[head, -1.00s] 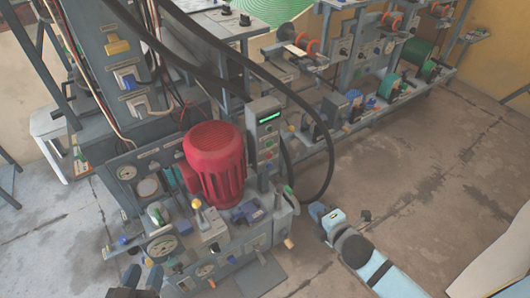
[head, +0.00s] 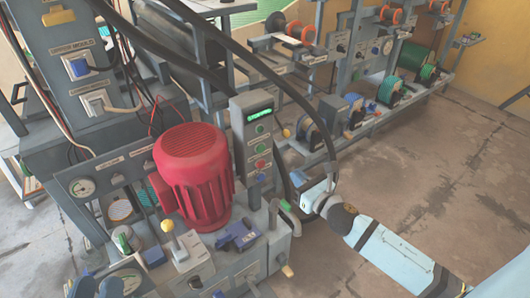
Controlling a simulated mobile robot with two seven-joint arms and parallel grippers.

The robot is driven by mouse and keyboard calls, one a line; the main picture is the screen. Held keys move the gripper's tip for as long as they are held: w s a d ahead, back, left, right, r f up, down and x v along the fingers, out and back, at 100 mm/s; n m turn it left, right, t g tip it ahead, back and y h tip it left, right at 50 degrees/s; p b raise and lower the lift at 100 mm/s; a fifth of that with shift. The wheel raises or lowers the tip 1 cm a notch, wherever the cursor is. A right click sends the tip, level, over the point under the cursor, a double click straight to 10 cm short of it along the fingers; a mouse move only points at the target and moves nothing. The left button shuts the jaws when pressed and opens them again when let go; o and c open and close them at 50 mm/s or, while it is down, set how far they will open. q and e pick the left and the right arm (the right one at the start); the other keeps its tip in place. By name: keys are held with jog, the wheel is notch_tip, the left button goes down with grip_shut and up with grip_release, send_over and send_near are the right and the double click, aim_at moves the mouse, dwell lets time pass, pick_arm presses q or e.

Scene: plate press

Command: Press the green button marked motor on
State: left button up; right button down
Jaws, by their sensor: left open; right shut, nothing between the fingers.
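A grey upright control box (head: 252,140) stands behind the red motor. It has a lit green display at its top and a column of small buttons below. A green button (head: 259,128) sits just under the display, a second green button (head: 260,148) is lower, and a red one (head: 261,164) is below that. Their labels are too small to read. My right gripper (head: 298,180) is shut and empty, to the right of the box's lower part and apart from the buttons.
The red motor (head: 194,175) stands left of the box. A yellow-knobbed lever (head: 167,226) and a blue part (head: 238,236) are in front. A thick black hose (head: 290,88) arches behind and right of the box. Open floor (head: 420,175) lies to the right.

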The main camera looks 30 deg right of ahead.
aim_at(263, 145)
jog(key=w+b, duration=0.1)
jog(key=w, duration=0.3)
jog(key=w+a+b, duration=0.1)
jog(key=w, duration=0.3)
jog(key=w+b, duration=0.1)
jog(key=w, duration=0.3)
jog(key=shift+w+a, duration=0.2)
jog(key=shift+a, duration=0.15)
pick_arm(q)
jog(key=shift+w+d+f+g, duration=0.15)
jog(key=shift+f+g, duration=0.35)
jog(key=shift+f, duration=0.6)
jog(key=shift+w+d+f+g, duration=0.1)
jog(key=shift+f+g, duration=0.4)
jog(key=shift+f, duration=0.6)
pick_arm(e)
jog(key=shift+w+a, duration=0.1)
jog(key=shift+w, duration=0.6)
